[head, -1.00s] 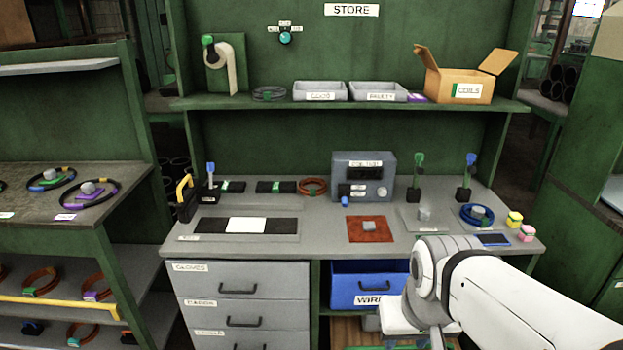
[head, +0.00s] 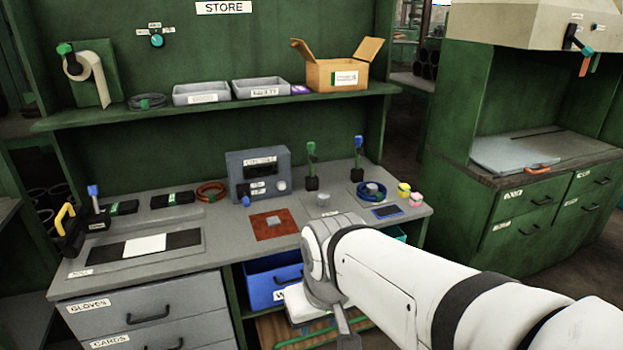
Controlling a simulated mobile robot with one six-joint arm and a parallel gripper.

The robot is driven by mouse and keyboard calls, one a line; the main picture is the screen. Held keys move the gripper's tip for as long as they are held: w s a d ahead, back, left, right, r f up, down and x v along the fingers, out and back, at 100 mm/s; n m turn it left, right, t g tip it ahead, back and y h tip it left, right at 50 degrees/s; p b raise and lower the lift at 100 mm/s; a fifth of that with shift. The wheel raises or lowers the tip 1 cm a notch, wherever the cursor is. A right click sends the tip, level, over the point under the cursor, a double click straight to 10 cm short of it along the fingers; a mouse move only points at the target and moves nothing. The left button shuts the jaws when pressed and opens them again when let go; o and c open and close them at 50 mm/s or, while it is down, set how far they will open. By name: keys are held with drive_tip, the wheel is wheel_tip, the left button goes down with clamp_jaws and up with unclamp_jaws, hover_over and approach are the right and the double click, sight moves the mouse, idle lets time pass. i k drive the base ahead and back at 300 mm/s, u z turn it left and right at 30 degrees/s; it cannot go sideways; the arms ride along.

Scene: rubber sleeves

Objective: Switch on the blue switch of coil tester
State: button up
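The coil tester (head: 258,172) is a grey box with a dark display and small white labels, standing at the back of the grey bench. A small blue switch (head: 245,201) shows at its lower left front; its position is too small to tell. A pale round knob (head: 281,185) is at the lower right of its face. My gripper (head: 325,318) is low in front of the bench, below the tester in the picture, and apart from it. It points down and is partly cut by the frame's bottom edge, so its fingers are not clear.
Levers with a blue top (head: 358,146) and a green top (head: 311,150) stand right of the tester. A brown mat (head: 265,234) with a grey block lies before it. An aisle separates the green cabinet (head: 515,215) at right.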

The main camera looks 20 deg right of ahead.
sight(245, 201)
drive_tip(key=z, duration=0.35)
drive_tip(key=i, duration=1.65)
drive_tip(key=u, duration=0.7)
